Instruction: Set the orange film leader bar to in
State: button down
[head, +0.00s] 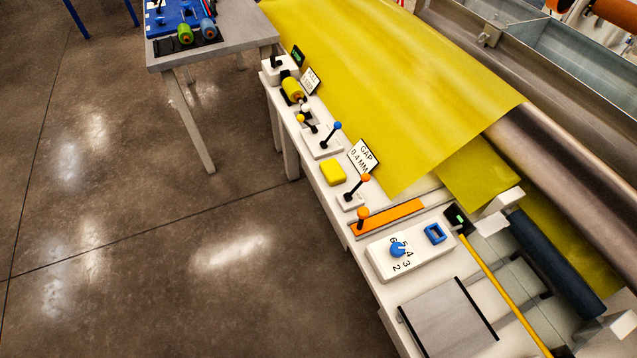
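The orange film leader bar (395,216) lies flat along a pale slotted strip on the narrow white bench. An orange ball knob (362,213) stands at its left end. Just behind it, a separate lever with an orange ball (365,178) rises tilted from a small white base. I cannot read any in or out marking beside the bar. My gripper is not in view.
A dial box with a blue knob (398,248) sits in front of the bar. A yellow block (333,173), a blue-ball lever (337,126) and a "GAP 0.4 MM" sign (364,156) stand behind. Yellow film (400,80) slopes along the right. The floor at left is clear.

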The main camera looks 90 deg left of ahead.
aim_at(364, 226)
jog(key=u, duration=1.6)
